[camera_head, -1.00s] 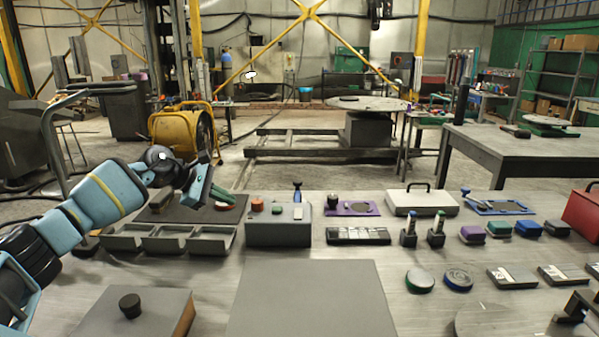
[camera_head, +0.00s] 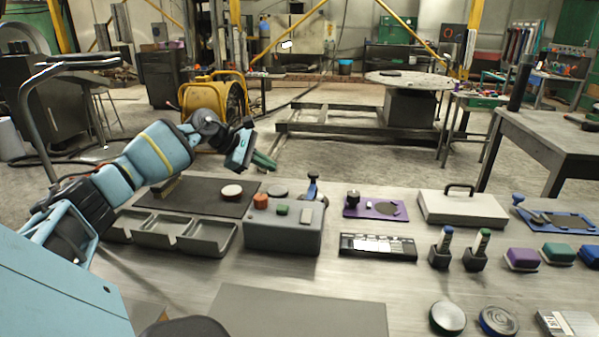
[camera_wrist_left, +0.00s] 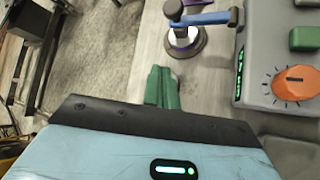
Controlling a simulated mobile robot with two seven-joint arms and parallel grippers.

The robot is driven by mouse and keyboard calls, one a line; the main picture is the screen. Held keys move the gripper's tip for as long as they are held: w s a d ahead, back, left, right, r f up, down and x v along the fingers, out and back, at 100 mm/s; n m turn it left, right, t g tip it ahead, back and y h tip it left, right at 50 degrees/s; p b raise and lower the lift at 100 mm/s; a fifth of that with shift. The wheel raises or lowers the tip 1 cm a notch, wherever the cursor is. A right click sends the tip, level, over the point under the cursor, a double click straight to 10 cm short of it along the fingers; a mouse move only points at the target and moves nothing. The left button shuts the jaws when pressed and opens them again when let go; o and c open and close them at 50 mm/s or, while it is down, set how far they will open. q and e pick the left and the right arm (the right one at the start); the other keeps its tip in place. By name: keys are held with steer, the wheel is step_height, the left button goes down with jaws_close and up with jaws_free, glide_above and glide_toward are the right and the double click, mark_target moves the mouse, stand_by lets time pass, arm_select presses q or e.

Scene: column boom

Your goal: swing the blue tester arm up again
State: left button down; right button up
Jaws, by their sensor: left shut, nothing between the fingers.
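The blue tester arm (camera_head: 312,187) shows behind the grey box with the orange dial (camera_head: 284,228), with a dark knob at its end. In the left wrist view the blue arm (camera_wrist_left: 206,18) runs from the box's side out over a round grey disc; its exact tilt is hard to tell. My left gripper (camera_head: 264,161) has green fingers, shut and empty, in the air to the left of the blue arm and apart from it. The fingers (camera_wrist_left: 163,88) also show in the left wrist view, short of the disc. My right gripper is out of view.
A grey three-part tray (camera_head: 170,232) stands left of the box. A dark mat (camera_head: 200,195) with a pale disc lies behind it. A purple plate (camera_head: 376,208) and a black-framed panel (camera_head: 378,246) are to the right. A grey mat (camera_head: 300,312) lies in front, bare.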

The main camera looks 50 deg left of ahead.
mark_target(311, 192)
arm_select(q)
steer(key=p+x, duration=0.1)
steer(key=x, duration=0.9)
steer(key=shift+w+d+r+p, duration=0.1)
steer(key=shift+d+r+p, duration=0.15)
steer(key=shift+r+p, duration=0.1)
steer(key=shift+d+r+p, duration=0.4)
steer(key=shift+d+r, duration=0.15)
steer(key=shift+r, duration=0.25)
steer(key=shift+d+r+p, duration=0.3)
steer(key=shift+d+r, duration=0.1)
steer(key=shift+d, duration=0.05)
steer(key=shift+s+r+t+b, duration=0.25)
steer(key=shift+r+t+b, duration=0.05)
steer(key=shift+b, duration=0.15)
